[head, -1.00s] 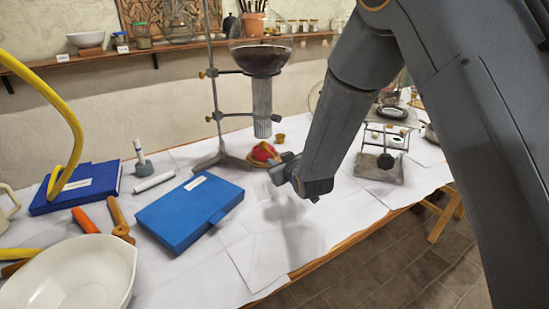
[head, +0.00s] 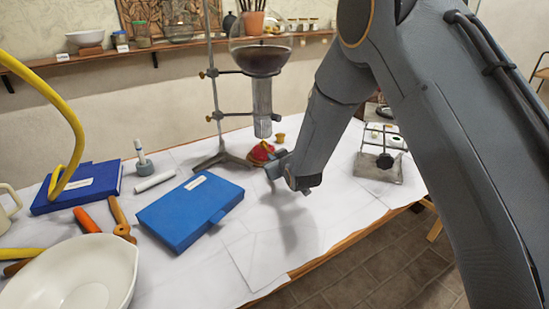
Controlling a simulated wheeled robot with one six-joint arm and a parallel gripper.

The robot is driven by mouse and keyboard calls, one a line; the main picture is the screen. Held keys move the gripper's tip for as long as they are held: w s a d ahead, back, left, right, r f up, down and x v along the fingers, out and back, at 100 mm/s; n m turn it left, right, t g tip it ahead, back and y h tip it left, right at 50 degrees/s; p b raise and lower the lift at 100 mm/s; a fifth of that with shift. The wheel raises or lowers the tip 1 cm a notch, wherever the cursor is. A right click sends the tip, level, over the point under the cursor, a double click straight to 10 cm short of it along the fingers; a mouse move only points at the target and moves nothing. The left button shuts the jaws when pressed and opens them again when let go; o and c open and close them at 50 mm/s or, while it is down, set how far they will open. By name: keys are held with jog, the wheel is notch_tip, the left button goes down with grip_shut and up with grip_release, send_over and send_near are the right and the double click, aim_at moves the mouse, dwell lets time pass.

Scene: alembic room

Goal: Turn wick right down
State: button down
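A small red and brass burner (head: 262,152) stands on the white-covered table under a round flask (head: 261,58) of dark liquid. The flask sits on a metal stand (head: 214,100), above a metal cylinder (head: 263,105). My gripper (head: 275,165) is at the near right side of the burner, low over the table. Its fingers are small here and partly hidden by the wrist, so I cannot tell whether they are open or touch the burner. The wick and its knob are too small to make out.
A blue case (head: 190,208) lies left of my gripper, with a white bowl (head: 75,275) at the front left. A small brass cup (head: 280,137) stands behind the burner. A metal lab jack (head: 380,165) stands to the right.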

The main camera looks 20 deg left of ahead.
dwell(0.3)
jog(key=shift+w+d+m+g+y+b, duration=0.1)
jog(key=shift+m+g+y+b, duration=0.2)
jog(key=shift+m, duration=0.25)
jog(key=shift+w+d+m+g+y+b, duration=0.1)
jog(key=shift+m+g+y+b, duration=0.1)
jog(key=shift+m+y+b, duration=0.3)
jog(key=m+y, duration=0.1)
jog(key=m, duration=0.1)
jog(key=m+g+y, duration=0.1)
jog(key=m, duration=0.1)
jog(key=shift+w+d+f+g, duration=0.1)
jog(key=shift+d+g, duration=0.1)
jog(key=shift+g, duration=0.1)
jog(key=shift+d+f+m+g+y, duration=0.15)
jog(key=shift+m+g+y, duration=0.15)
jog(key=shift+m+y, duration=0.7)
jog(key=shift+w+f+m+y+b, duration=0.15)
jog(key=shift+m+y+b, duration=0.5)
jog(key=shift+m, duration=1.4)
jog(key=c, duration=1.8)
grip_release()
jog(key=shift+c, duration=0.2)
